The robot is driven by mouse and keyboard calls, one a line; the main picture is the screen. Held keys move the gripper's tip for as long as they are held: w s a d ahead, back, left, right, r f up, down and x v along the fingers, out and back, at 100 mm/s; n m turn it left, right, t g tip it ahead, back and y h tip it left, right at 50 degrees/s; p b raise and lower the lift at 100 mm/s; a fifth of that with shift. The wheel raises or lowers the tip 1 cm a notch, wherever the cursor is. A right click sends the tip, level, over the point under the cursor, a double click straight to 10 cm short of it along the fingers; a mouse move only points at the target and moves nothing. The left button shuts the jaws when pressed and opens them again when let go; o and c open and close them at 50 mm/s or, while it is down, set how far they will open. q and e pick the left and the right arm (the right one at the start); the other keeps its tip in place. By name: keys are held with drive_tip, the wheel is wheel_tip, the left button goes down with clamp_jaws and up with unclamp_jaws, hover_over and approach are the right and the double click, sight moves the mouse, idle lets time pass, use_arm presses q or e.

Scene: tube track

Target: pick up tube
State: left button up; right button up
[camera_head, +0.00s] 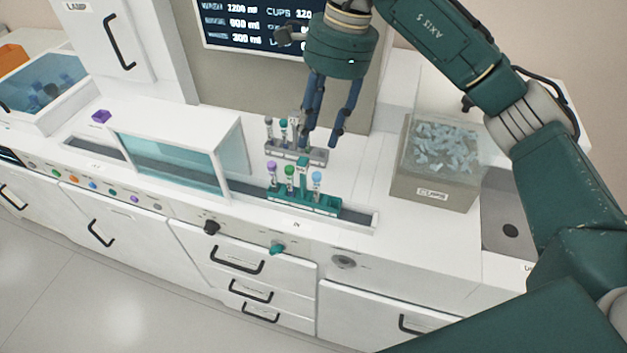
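A green rack (325,205) stands in the track on the counter. It holds a purple-capped tube (272,176), a green-capped tube (290,180) and a light-blue-capped tube (317,184), all upright. A grey rack (315,155) stands behind it, with several upright tubes at its left part, including a teal-capped tube (284,128). My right gripper (321,142) points down over the right part of the grey rack. Its blue fingers are apart, with no tube visible between them. The left fingertip overlaps the rack area; contact cannot be told. My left gripper is out of view.
A clear-walled bin labelled CUPS (435,160) stands right of the racks. A glass-fronted cover (165,160) spans the track at left. A blue-walled tray (45,90) is at far left. A wall screen (255,25) is behind.

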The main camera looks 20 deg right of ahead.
drive_tip(key=d, duration=0.1)
drive_tip(key=p, duration=0.1)
hover_over(317, 174)
drive_tip(key=d, duration=0.1)
drive_tip(key=d+x, duration=0.1)
drive_tip(key=x, duration=0.3)
drive_tip(key=shift+h, duration=0.3)
drive_tip(key=f+p, duration=0.1)
drive_tip(key=f, duration=0.2)
drive_tip(key=f+p, duration=0.1)
drive_tip(key=f, duration=0.1)
drive_tip(key=shift+s+a+p, duration=0.1)
drive_tip(key=shift+a+p, duration=0.25)
drive_tip(key=shift+f, duration=0.55)
drive_tip(key=shift+a, duration=0.1)
drive_tip(key=c, duration=0.9)
